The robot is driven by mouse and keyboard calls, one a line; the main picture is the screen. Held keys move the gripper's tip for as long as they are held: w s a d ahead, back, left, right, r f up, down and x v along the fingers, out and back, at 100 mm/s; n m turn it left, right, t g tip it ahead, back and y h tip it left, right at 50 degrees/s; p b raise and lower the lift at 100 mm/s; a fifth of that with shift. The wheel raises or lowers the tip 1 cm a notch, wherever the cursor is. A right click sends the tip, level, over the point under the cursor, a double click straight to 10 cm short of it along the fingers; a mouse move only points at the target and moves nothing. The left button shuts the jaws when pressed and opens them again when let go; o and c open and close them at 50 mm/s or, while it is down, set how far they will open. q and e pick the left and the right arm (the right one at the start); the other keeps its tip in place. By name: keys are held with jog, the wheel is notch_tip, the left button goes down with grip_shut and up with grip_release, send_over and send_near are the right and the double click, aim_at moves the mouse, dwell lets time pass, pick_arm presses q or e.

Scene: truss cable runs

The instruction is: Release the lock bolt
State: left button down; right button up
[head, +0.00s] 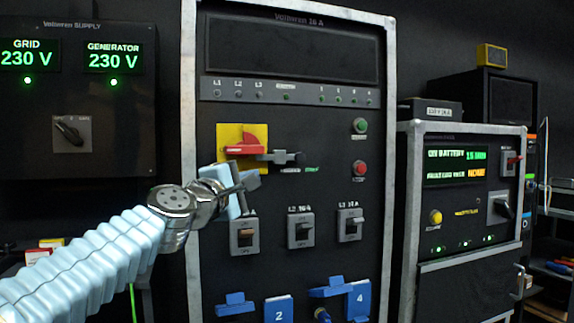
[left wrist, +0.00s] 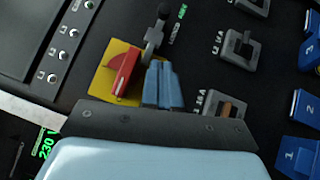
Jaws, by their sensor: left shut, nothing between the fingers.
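The lock bolt (head: 280,157) is a small grey bar with a dark knob, just right of the red rotary handle (head: 243,149) on its yellow plate (head: 229,133). In the left wrist view the bolt (left wrist: 153,42) lies beyond my fingertips, beside the red handle (left wrist: 122,74). My left gripper (head: 248,181) is shut and empty, in front of the panel just below the yellow plate. Its two blue fingers (left wrist: 163,84) are together and point toward the bolt. Contact with the bolt cannot be made out. My right gripper is not in view.
Below are several breaker switches (head: 301,229) and blue numbered parts (head: 279,309). Green (head: 360,126) and red (head: 359,168) buttons sit to the right. A supply panel (head: 115,130) stands left, a battery cabinet (head: 470,215) right.

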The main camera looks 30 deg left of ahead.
pick_arm(q)
jog(key=p, duration=0.3)
send_near(295, 159)
jog(key=w+a, duration=0.3)
jog(key=w+d+p, duration=0.1)
jog(key=w+d+r+p, duration=0.1)
jog(key=shift+w+d, duration=0.15)
jog(key=shift+w, duration=0.1)
jog(key=shift+w+d, duration=0.1)
